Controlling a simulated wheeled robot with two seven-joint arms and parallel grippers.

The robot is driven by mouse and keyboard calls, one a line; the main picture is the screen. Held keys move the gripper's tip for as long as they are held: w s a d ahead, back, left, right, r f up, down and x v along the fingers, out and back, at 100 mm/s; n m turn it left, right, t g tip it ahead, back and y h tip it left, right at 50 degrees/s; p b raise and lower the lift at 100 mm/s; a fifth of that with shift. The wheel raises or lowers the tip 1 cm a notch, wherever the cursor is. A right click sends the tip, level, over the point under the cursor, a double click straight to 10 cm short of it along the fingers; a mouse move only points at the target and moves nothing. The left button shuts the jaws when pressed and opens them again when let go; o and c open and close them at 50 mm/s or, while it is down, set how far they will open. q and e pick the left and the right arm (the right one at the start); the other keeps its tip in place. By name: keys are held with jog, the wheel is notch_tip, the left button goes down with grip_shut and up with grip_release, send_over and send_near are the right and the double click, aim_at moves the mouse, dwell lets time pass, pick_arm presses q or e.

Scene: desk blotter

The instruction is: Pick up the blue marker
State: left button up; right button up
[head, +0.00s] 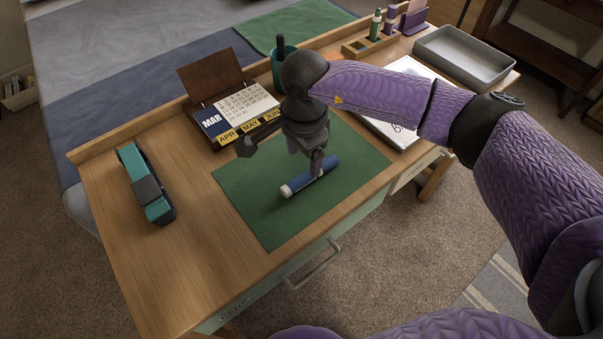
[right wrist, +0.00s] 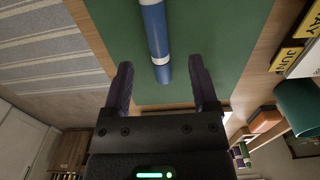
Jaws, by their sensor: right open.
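The blue marker (head: 309,177) lies on the green blotter (head: 245,205), a blue body with white bands toward its ends. In the right wrist view the marker (right wrist: 154,30) runs up from between the fingers, with its near end just short of the palm side. My right gripper (head: 318,165) is above the blotter at the marker's far end and hides part of it in the head view. In the right wrist view its two fingers (right wrist: 160,80) are spread apart on either side of the marker, with gaps and nothing held. My left gripper is not in view.
A desk calendar (head: 240,108) and a dark green cup (head: 283,58) stand behind the blotter. A teal stapler (head: 147,185) lies at left. White paper (head: 395,133), a grey tray (head: 465,55) and a wooden holder (head: 370,44) are at right. The desk's front left is clear.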

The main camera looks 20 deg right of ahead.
aim_at(302, 177)
jog(key=f, duration=0.1)
jog(key=f+b, duration=0.1)
jog(key=f, duration=0.1)
jog(key=f+b, duration=0.1)
jog(key=f, duration=0.1)
jog(key=shift+s+a+f, duration=0.2)
jog(key=shift+s, duration=0.1)
jog(key=shift+f, duration=0.4)
jog(key=shift+r, duration=0.2)
jog(key=c, duration=1)
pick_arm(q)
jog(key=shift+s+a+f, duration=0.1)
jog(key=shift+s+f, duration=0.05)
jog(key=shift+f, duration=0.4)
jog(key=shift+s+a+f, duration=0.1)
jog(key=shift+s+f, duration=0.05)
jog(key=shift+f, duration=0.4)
pick_arm(e)
grip_shut()
